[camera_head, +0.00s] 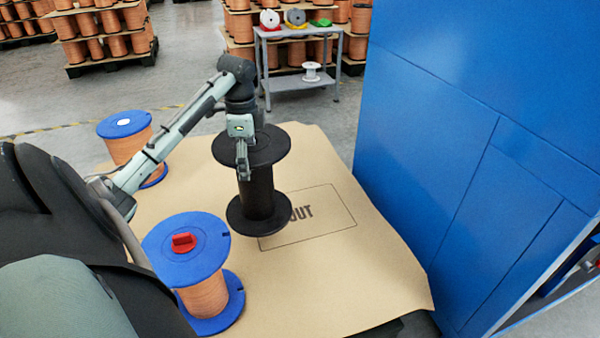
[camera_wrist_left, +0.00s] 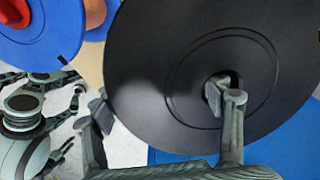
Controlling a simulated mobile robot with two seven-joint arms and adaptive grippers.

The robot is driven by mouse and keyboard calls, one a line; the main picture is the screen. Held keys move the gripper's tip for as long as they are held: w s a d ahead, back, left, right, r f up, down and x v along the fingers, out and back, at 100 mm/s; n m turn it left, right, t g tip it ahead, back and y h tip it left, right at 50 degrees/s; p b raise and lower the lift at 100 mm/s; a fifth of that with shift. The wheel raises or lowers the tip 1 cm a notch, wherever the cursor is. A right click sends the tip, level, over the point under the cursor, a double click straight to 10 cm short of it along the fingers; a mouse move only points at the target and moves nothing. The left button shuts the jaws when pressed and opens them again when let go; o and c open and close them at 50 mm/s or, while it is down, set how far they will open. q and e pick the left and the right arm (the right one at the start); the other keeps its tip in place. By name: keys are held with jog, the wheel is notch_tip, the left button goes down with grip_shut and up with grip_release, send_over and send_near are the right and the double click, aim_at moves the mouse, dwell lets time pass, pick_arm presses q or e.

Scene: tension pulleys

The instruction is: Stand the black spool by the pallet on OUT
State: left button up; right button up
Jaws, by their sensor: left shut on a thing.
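The black spool (camera_head: 262,195) stands upright over the left part of the OUT rectangle (camera_head: 330,213) printed on the brown sheet, covering part of the word. I cannot tell whether its lower flange touches the sheet or hangs just above it. My left gripper (camera_head: 243,168) is shut on the black spool at its upper flange, from above. In the left wrist view the spool's round black face (camera_wrist_left: 150,75) fills much of the picture, with one finger at its centre hole. My right gripper does not show.
A blue-flanged copper spool with a red piece on top (camera_head: 205,290) stands at the sheet's front left. Another blue-flanged spool (camera_head: 128,140) stands behind it, near my left arm. A tall blue wall (camera_head: 450,130) borders the right. A grey cart (camera_head: 300,82) stands behind. The sheet's right front is clear.

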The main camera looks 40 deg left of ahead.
aim_at(276, 137)
pick_arm(q)
jog(key=w+f, duration=1)
jog(key=shift+a+f, duration=0.3)
jog(key=shift+a, duration=0.1)
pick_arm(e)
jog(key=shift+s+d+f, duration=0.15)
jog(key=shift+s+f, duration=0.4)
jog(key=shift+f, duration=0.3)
pick_arm(q)
jog(key=o, duration=2)
jog(key=shift+s, duration=0.15)
jog(key=shift+c, duration=0.2)
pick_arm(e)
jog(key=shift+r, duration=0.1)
pick_arm(q)
notch_tip(276, 137, up, 11)
jog(key=shift+d+r, duration=0.15)
jog(key=shift+s+r, duration=0.1)
jog(key=shift+r, duration=0.3)
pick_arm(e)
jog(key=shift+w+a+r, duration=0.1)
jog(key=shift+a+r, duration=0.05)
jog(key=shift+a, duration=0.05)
